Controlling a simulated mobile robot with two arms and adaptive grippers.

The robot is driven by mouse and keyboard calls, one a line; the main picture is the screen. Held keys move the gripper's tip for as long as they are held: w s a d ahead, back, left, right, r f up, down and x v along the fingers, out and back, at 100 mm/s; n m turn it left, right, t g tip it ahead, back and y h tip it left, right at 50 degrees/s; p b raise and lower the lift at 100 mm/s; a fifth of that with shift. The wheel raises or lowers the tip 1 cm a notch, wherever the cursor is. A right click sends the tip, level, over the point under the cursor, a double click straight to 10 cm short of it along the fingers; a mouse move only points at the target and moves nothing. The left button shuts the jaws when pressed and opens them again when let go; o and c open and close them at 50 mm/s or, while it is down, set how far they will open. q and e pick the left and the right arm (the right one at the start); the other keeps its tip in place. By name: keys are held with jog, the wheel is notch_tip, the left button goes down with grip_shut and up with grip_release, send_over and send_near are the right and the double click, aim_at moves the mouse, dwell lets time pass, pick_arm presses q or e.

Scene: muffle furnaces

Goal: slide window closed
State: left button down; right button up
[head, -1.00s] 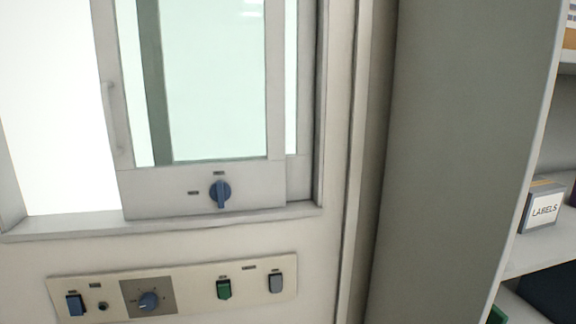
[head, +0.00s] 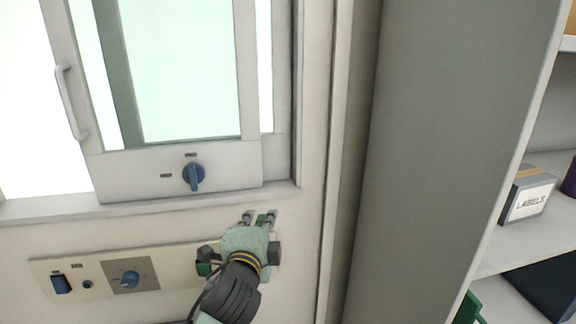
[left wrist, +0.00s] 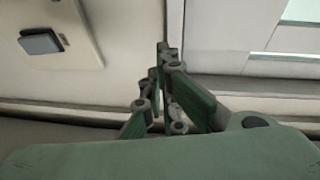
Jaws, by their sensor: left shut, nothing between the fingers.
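The sliding window (head: 185,60) is a light grey framed glass pane in the upper left of the head view. An opening shows to its left. A vertical grey handle (head: 70,104) is on its left edge. A blue knob (head: 193,177) is on its bottom rail and stands vertical. My left gripper (head: 260,217) is in front of the wall below the window's lower right, beside the right end of the control panel. It is shut and empty, apart from the handle and knob. It also shows in the left wrist view (left wrist: 163,50). My right gripper is not in view.
The control panel (head: 95,284) below the sill has switches and a dial, its right part hidden by my left gripper. A grey cabinet side (head: 455,130) stands to the right. Shelves beyond hold a labels box (head: 527,197). The wall strip under the sill is narrow.

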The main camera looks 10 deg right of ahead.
pick_arm(q)
notch_tip(320, 180, up, 8)
jog(key=s+d+m+t, duration=0.1)
jog(key=s+d+m, duration=0.1)
jog(key=shift+n+h, duration=0.3)
jog(key=p+x, duration=0.2)
jog(key=x, duration=0.8)
jog(key=shift+f, duration=0.2)
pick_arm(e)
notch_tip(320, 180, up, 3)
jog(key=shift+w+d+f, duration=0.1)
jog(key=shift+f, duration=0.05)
